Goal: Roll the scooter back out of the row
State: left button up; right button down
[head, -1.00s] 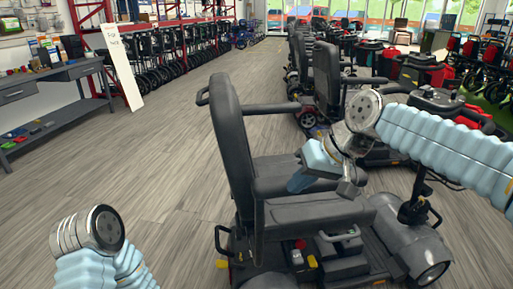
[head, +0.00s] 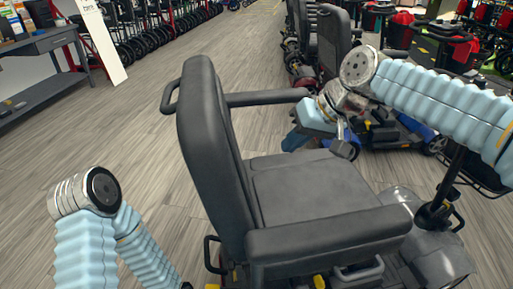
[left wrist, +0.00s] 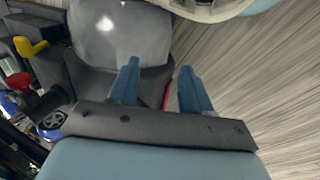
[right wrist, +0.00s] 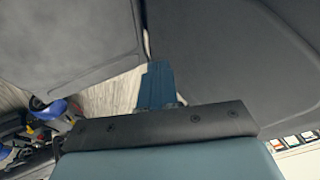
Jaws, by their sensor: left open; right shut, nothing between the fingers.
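The nearest scooter has a black seat (head: 315,185), a tall backrest (head: 212,150) and armrests (head: 330,232); its grey front body (head: 435,245) is at the lower right. My right gripper (head: 297,138) is just past the seat's far side, near the far armrest. In the right wrist view its fingers (right wrist: 156,86) are together with nothing held, close to dark seat surfaces. My left arm is at the lower left in the head view, its gripper hidden there. In the left wrist view the open, empty left gripper (left wrist: 157,85) points toward a shiny grey body panel (left wrist: 120,35).
Other scooters (head: 330,45) stand in a row beyond this one, one with blue parts (head: 415,130) close behind my right arm. A grey workbench (head: 45,65) and a white sign board (head: 98,40) are at the left. The wood floor (head: 130,130) left of the scooter is clear.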

jog(key=w+a+f, duration=0.2)
jog(key=a+f, duration=0.6)
jog(key=shift+a+f, duration=0.35)
jog(key=shift+f, duration=0.05)
jog(key=shift+w, duration=0.1)
jog(key=shift+a, duration=0.15)
